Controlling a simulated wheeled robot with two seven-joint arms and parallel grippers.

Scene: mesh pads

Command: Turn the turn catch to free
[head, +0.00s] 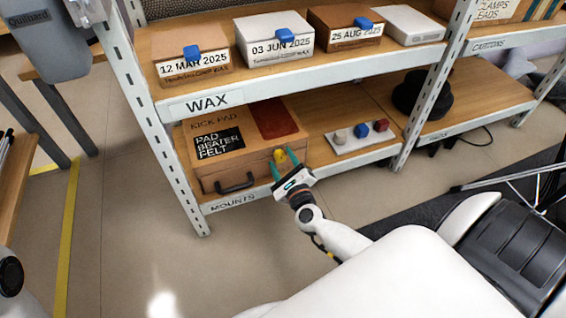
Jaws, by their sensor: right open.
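The turn catch (280,156) is a small yellow piece on the front of a brown case (210,178) labelled "KICK PAD" and "PAD BEATER FELT". The case lies on the lower shelf and has a dark handle (235,184) on its front. My right gripper (286,161) is open, its teal fingers pointing at the case front on either side of the yellow catch. I cannot tell whether a finger touches the catch. The exact angle of the catch is too small to tell. My left gripper is out of view.
A white tray (345,146) with small white, blue and red pieces sits right of the case. Boxes with blue clips stand on the upper shelf marked "WAX" (206,103). The white shelf post (165,130) rises left of the case. Open floor (120,220) lies in front.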

